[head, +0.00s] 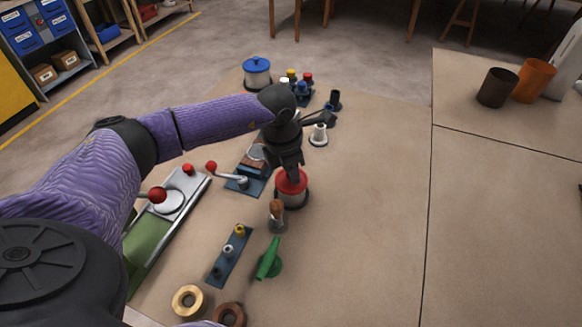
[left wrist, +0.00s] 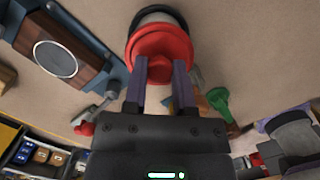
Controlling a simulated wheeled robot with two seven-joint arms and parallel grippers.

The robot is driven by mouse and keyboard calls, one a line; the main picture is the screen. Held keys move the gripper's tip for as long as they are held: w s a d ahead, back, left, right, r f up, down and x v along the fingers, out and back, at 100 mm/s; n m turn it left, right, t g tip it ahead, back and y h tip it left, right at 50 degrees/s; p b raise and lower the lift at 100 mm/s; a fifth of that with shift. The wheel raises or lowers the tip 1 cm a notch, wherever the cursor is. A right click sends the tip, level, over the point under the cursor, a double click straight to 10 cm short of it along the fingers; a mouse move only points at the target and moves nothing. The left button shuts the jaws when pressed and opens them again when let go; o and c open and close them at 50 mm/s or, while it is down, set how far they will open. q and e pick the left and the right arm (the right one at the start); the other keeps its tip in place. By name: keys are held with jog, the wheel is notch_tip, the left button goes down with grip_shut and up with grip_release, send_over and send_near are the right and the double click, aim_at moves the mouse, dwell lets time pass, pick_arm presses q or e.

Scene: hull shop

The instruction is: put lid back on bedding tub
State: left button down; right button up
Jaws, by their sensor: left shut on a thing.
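The bedding tub (head: 293,202) is a short grey cylinder on a dark base, standing near the middle of the bench. Its red lid (head: 291,183) is at the tub's mouth, lined up over it. My left gripper (head: 290,168) points down from above and is shut on the lid's knob. In the left wrist view the red lid (left wrist: 160,43) sits just beyond my fingers (left wrist: 160,85), with the tub (left wrist: 158,17) behind it. I cannot tell whether the lid is fully seated or slightly above the rim. My right gripper is in neither view.
A blue-lidded tub (head: 257,73) stands at the back. A corked bottle (head: 277,215) stands close to the red-lidded tub, with a green handled tool (head: 269,260) nearer. A red-knobbed lever fixture (head: 238,180) is to the left. The bench right of the tub is clear.

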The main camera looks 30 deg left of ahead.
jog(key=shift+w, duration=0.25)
pick_arm(q)
jog(key=shift+f, duration=0.1)
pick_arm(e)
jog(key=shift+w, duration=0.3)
pick_arm(q)
jog(key=shift+c, duration=2.1)
grip_release()
jog(key=shift+o, duration=0.3)
jog(key=o, duration=0.4)
jog(key=shift+c, duration=0.2)
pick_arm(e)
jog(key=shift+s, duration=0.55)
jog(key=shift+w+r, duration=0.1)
